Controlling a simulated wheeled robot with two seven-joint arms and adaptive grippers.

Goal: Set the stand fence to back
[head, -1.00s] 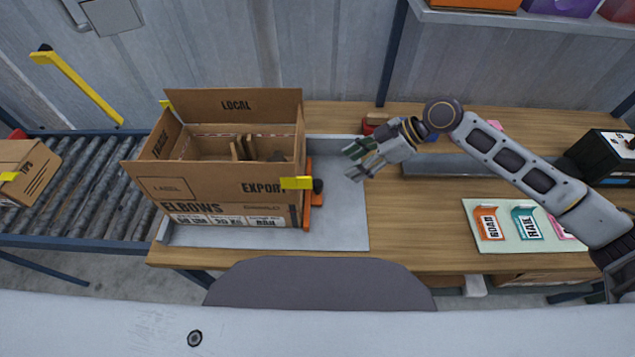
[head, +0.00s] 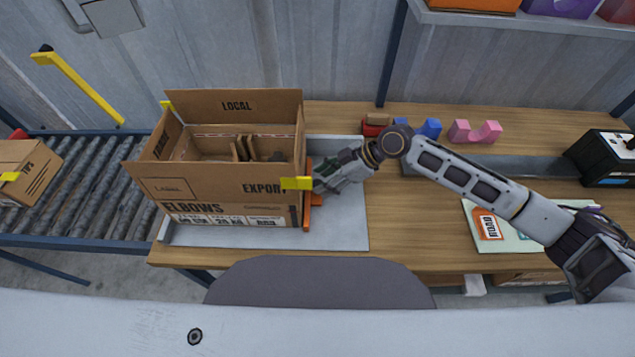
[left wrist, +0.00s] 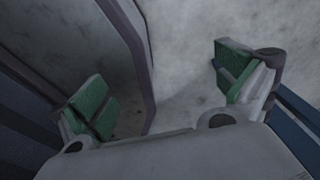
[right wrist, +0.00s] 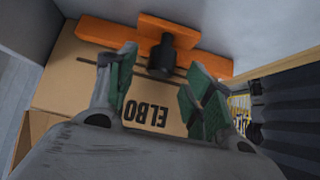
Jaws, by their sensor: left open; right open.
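The orange stand fence (head: 309,208) stands against the right side of the open cardboard box (head: 230,187), on a grey plate (head: 340,228). In the right wrist view the fence is an orange bar (right wrist: 110,33) with a black knob (right wrist: 162,55) standing out from it. My right gripper (head: 322,180) is open beside the fence. In the right wrist view (right wrist: 160,78) its fingers are apart, with the knob ahead between them; I cannot tell whether they touch it. In the head view the gripper hides the knob. My left gripper (left wrist: 160,100) is open and empty in the left wrist view.
A yellow piece (head: 297,183) sits at the box's front right corner. A roller conveyor (head: 85,190) with another box lies left. Blue and pink blocks (head: 475,132), a pale card mat (head: 485,240) and a black device (head: 604,158) are on the table's right.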

